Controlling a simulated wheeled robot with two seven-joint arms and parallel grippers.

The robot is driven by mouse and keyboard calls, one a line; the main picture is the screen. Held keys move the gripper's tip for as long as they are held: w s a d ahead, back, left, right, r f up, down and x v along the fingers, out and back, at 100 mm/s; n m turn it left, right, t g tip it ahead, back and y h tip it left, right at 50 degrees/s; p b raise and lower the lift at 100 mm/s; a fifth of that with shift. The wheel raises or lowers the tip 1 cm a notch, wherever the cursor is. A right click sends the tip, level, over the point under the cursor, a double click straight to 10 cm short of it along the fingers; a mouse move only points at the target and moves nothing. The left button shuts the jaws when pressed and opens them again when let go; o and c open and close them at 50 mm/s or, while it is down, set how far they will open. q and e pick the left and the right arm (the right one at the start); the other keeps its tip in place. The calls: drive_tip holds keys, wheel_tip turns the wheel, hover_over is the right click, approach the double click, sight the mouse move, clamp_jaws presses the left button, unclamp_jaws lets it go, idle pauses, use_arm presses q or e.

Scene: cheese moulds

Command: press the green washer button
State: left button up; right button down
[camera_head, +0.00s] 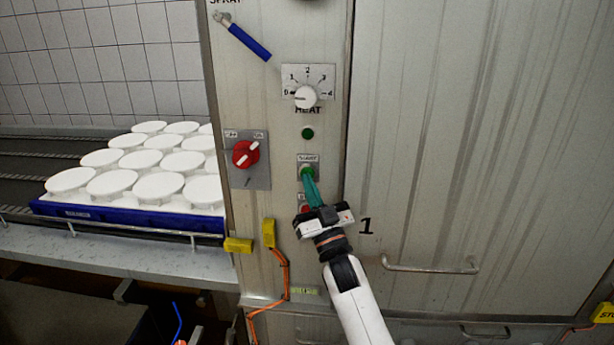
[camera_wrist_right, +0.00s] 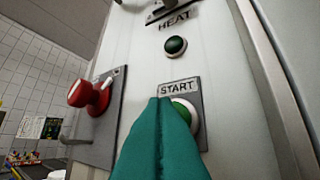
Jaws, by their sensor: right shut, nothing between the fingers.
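The green START button (camera_head: 307,172) sits on a small plate on the washer's front panel. In the right wrist view the green button (camera_wrist_right: 182,112) has a pale collar and is partly hidden by my fingers. My right gripper (camera_head: 310,183) is shut and empty, with teal fingers pointing up at the button. In the right wrist view its fingertips (camera_wrist_right: 160,102) overlap the button's left side, just below the START label (camera_wrist_right: 178,88). I cannot tell whether they touch the button. My left gripper is not in view.
A red rotary switch (camera_head: 246,154) juts out left of the button. Above are a dark green lamp (camera_head: 307,133) and the HEAT dial (camera_head: 305,96). A red button (camera_head: 305,209) is partly hidden by my gripper. White moulds in a blue tray (camera_head: 130,218) stand left; a door handle (camera_head: 430,268) is right.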

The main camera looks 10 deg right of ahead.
drive_tip(key=shift+w+d, duration=0.15)
drive_tip(key=shift+w, duration=0.3)
idle(0.6)
drive_tip(key=shift+s+r, duration=0.1)
drive_tip(key=shift+s+a, duration=0.3)
drive_tip(key=shift+s, duration=0.5)
drive_tip(key=s, duration=0.1)
drive_tip(key=s+a+p, duration=0.1)
drive_tip(key=s, duration=0.1)
drive_tip(key=s+p, duration=0.1)
drive_tip(key=shift+s+a, duration=0.3)
drive_tip(key=shift+s, duration=0.05)
idle(0.6)
